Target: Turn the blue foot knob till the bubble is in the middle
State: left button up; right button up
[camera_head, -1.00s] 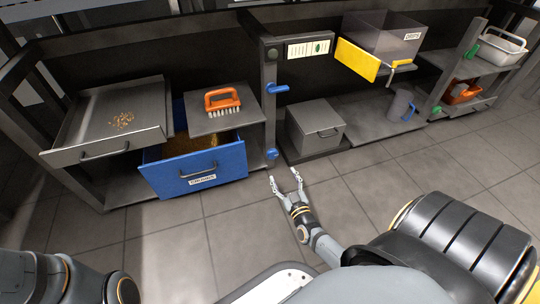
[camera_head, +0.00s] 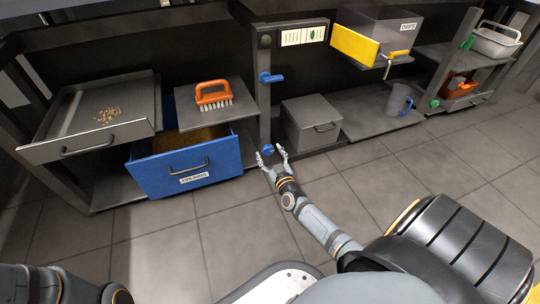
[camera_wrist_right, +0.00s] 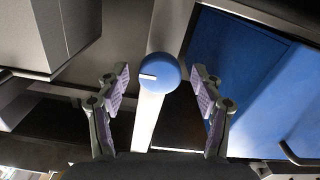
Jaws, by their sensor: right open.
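The blue foot knob (camera_head: 267,149) is low on the dark post, and in the right wrist view the round knob (camera_wrist_right: 160,74) shows a white mark on its left part. My right gripper (camera_head: 270,160) is open at the knob. In the right wrist view the knob lies between and beyond the open fingers (camera_wrist_right: 160,92), with a gap on each side. My left gripper is not in view.
A blue lever (camera_head: 271,78) sticks out of the post above the knob. The open blue drawer (camera_head: 187,169) is left of the knob and a grey lidded box (camera_head: 311,121) right. An orange brush (camera_head: 213,93) lies above the drawer. The tiled floor in front is clear.

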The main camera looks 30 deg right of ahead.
jog(key=c, duration=1.1)
jog(key=shift+c, duration=0.2)
jog(key=shift+m, duration=0.4)
jog(key=m+p, duration=0.1)
jog(key=m, duration=0.2)
jog(key=shift+m, duration=0.3)
jog(key=m, duration=0.5)
jog(key=shift+a, duration=0.1)
jog(key=m, duration=1)
jog(key=shift+b, duration=0.3)
jog(key=shift+r+m, duration=0.1)
jog(key=shift+m, duration=0.2)
